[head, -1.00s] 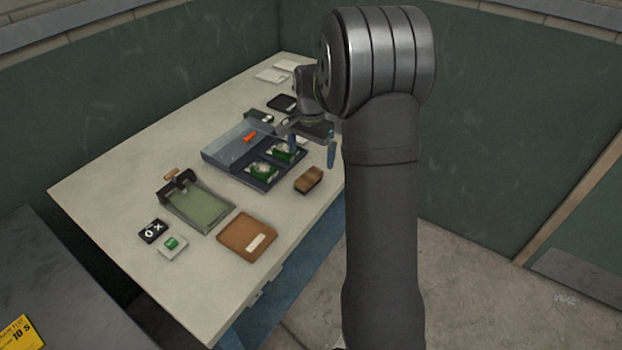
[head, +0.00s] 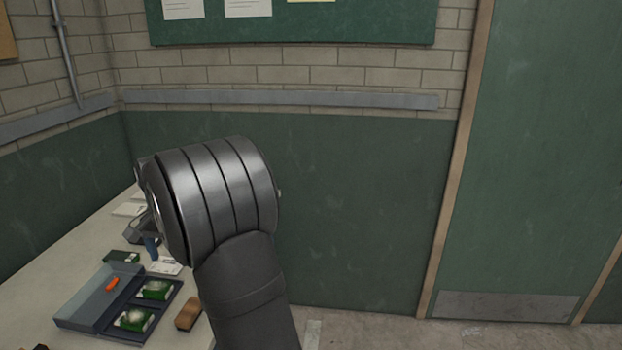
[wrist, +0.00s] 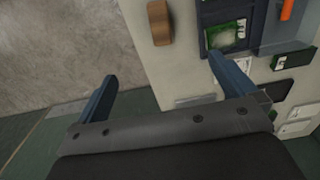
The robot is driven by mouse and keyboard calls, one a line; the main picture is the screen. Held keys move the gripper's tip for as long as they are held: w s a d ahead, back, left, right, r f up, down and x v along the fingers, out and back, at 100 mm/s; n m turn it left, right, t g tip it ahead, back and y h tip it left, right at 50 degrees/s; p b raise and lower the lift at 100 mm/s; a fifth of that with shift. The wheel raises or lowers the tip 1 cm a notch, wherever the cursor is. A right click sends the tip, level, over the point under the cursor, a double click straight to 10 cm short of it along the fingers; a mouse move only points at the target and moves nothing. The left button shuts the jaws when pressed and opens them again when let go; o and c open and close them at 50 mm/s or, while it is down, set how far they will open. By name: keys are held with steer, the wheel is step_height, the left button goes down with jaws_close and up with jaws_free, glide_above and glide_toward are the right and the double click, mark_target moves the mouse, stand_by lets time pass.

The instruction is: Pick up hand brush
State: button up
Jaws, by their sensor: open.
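The hand brush, a small brown wooden block (head: 188,313), lies on the pale table to the right of the dark blue tray. In the wrist view, the brush (wrist: 160,22) is at the top, beyond my fingertips and near the table's edge. My gripper (wrist: 162,68) is open with two blue fingers spread apart and nothing between them. In the head view, one blue finger (head: 151,247) shows behind the tray, and my arm hides most of the gripper.
Open floor (wrist: 60,60) lies past the table edge.

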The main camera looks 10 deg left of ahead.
steer(key=n, duration=1.7)
glide_toward(187, 317)
steer(key=w+f, duration=0.1)
steer(key=f, duration=0.6)
steer(key=w+f, duration=0.1)
steer(key=f, duration=0.2)
steer(key=shift+w+a+f, duration=0.25)
steer(key=shift+w+a, duration=0.05)
steer(key=shift+a, duration=0.1)
steer(key=c, duration=0.9)
